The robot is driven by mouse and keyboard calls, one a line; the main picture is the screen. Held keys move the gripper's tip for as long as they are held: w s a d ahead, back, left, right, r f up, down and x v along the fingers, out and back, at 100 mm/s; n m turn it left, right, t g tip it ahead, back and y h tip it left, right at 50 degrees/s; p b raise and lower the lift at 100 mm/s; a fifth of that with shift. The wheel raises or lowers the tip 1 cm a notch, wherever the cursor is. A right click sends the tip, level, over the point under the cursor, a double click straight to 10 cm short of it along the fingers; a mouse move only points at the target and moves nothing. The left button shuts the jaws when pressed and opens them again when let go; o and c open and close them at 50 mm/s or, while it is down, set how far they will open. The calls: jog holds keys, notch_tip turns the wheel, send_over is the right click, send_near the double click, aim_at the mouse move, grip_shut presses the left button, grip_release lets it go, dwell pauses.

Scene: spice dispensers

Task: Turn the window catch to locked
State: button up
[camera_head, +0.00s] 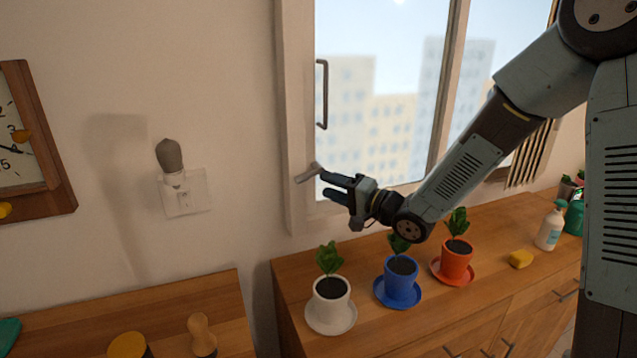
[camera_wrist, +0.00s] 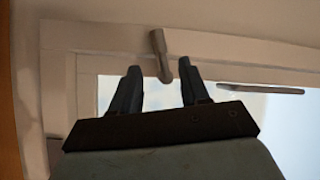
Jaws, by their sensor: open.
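The window catch (camera_head: 308,173) is a small grey lever on the left frame of the window (camera_head: 370,110), low down. In the head view it slants, its right end the higher one. In the wrist view the catch (camera_wrist: 161,55) lies ahead of my fingertips, its lower end between them in the picture. My gripper (camera_head: 328,184) is open and comes from the right, its fingertips close to the catch. In the wrist view its two fingers (camera_wrist: 158,80) are apart with nothing held. I cannot tell whether either finger touches the catch.
A dark window handle (camera_head: 323,95) rises above the catch. Below my arm, white (camera_head: 330,300), blue (camera_head: 400,280) and orange (camera_head: 456,260) potted plants stand on the wooden cabinet. A wall plate (camera_head: 186,194) with a bulb-like fitting is at left. The wall between is clear.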

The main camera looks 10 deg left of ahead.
jog(key=v, duration=0.8)
jog(key=shift+d, duration=0.25)
jog(key=shift+c, duration=0.3)
